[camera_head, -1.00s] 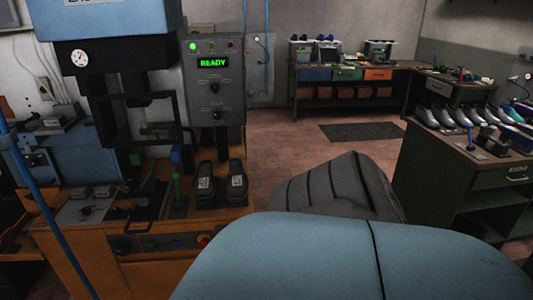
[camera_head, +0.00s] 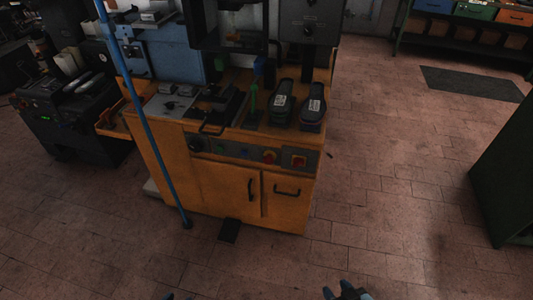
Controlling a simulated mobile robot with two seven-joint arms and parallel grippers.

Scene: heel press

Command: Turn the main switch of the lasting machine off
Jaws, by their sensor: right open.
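The orange machine cabinet (camera_head: 228,188) stands ahead of me in the head view. A grey control strip (camera_head: 232,150) runs along its upper front. On it are a round black knob (camera_head: 196,145), small green and blue buttons, a round red button (camera_head: 269,157) and, at the right end, a red-and-yellow square switch (camera_head: 299,161). The switch's handle position is too small to tell. My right gripper (camera_head: 338,291) is open at the bottom edge, well short of the cabinet and partly cut off. Only a dark tip of my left gripper (camera_head: 168,296) shows at the bottom edge.
Two dark shoe forms (camera_head: 313,103) stand on the cabinet top. A blue pole (camera_head: 150,125) stands before its left side, and a black pedal (camera_head: 229,230) lies on the floor. A green cabinet (camera_head: 508,165) is at right.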

